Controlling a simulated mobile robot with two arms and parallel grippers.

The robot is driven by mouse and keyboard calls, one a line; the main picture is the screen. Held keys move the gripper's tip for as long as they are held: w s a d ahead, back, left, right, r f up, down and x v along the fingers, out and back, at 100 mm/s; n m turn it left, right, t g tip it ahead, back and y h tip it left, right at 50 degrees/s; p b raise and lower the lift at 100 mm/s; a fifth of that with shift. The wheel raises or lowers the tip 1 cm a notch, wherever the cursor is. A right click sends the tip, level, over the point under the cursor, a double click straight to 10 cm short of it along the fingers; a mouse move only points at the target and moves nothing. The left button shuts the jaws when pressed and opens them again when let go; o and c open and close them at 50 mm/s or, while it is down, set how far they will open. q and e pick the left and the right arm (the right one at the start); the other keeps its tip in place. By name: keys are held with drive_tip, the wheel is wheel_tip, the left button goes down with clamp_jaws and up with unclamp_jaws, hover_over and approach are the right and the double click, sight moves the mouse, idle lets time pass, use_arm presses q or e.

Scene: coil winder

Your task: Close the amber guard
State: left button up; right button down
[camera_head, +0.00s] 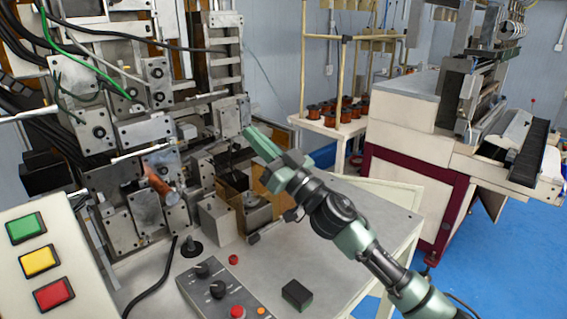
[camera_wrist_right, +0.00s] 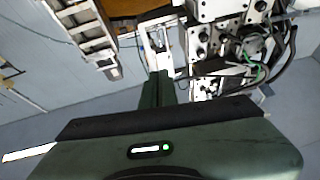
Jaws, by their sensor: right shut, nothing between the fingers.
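The amber guard (camera_head: 272,180) is a see-through amber-brown panel low on the coil winder, beside a grey block and a round metal part. It stands partly behind my right gripper, so some of it is hidden, and I cannot tell its exact angle. An amber-brown patch also shows at the top edge of the right wrist view. My right gripper (camera_head: 251,134) reaches in from the lower right, its fingers shut and empty, pointing up and left above the guard. The fingers (camera_wrist_right: 158,88) also show shut in the right wrist view. My left gripper is not in view.
The coil winder (camera_head: 135,130) fills the left with blocks and cables. A button panel (camera_head: 45,260) and a knob box (camera_head: 215,290) stand in front. A small black block (camera_head: 297,294) lies on the grey table. A rack with copper coils (camera_head: 345,112) stands behind.

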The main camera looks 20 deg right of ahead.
drive_tip(key=w+d+f+m+g+h, duration=0.25)
drive_tip(key=d+f+m+h, duration=1.15)
drive_tip(key=m, duration=0.7)
drive_tip(key=shift+y, duration=0.7)
drive_tip(key=w, duration=0.3)
drive_tip(key=w+d+r+p, duration=0.1)
drive_tip(key=w, duration=0.2)
drive_tip(key=w+r+p, duration=0.1)
drive_tip(key=w, duration=0.2)
drive_tip(key=shift+w+d+r, duration=0.25)
drive_tip(key=shift+w+d, duration=0.15)
drive_tip(key=a, duration=0.1)
drive_tip(key=a+f+p, duration=0.1)
drive_tip(key=a, duration=0.1)
drive_tip(key=shift+s+f, duration=0.1)
drive_tip(key=shift+s+a+f, duration=0.15)
drive_tip(key=shift+a, duration=0.2)
drive_tip(key=shift+f, duration=0.1)
